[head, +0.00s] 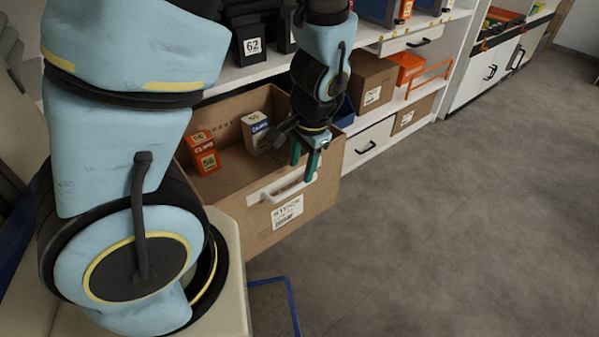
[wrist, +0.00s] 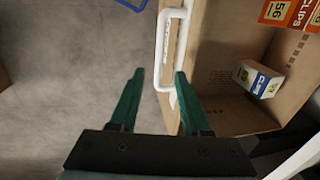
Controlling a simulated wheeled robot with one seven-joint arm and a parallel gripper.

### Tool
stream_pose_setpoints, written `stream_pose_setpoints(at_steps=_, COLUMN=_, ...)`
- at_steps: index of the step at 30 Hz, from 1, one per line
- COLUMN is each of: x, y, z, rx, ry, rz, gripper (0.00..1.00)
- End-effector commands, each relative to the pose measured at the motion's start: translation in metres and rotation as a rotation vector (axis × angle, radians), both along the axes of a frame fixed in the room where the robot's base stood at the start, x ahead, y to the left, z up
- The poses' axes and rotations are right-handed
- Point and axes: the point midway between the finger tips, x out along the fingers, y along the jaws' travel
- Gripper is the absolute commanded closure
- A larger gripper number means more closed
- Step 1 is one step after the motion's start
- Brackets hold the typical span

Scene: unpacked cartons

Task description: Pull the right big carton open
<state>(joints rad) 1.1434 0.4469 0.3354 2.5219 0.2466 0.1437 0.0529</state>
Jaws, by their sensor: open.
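The big brown carton (head: 248,222) stands out from the shelf in the head view, its open top showing boxes inside. Its white handle (head: 283,187) is on the front face above a label. My gripper (head: 303,170) points down at the right end of the handle, fingers apart. In the wrist view the handle (wrist: 163,50) passes between the open green fingertips (wrist: 158,74), closer to the right finger. The carton (wrist: 225,60) lies to the right there. I cannot tell whether a finger touches the handle.
Orange boxes (head: 205,160) and a white-blue box (head: 255,132) sit inside the carton. A smaller carton (head: 370,82) and a white drawer (head: 368,143) are on the shelf to the right. The grey floor (head: 440,220) in front is mostly clear, with a blue frame (head: 291,305) at the bottom.

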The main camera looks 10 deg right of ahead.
Motion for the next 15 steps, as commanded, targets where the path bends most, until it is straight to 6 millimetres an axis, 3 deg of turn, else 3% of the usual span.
stream_pose_setpoints(at_steps=1, x=-0.001, y=-0.002, z=0.014, rx=-0.004, ry=-0.002, rz=-0.001, gripper=0.53)
stream_pose_setpoints(at_steps=6, x=-0.006, y=-0.004, z=0.038, rx=-0.003, ry=-0.001, rz=-0.002, gripper=0.53)
stream_pose_setpoints(at_steps=15, x=-0.009, y=-0.004, z=0.05, rx=0.0, ry=0.0, rz=0.0, gripper=0.53)
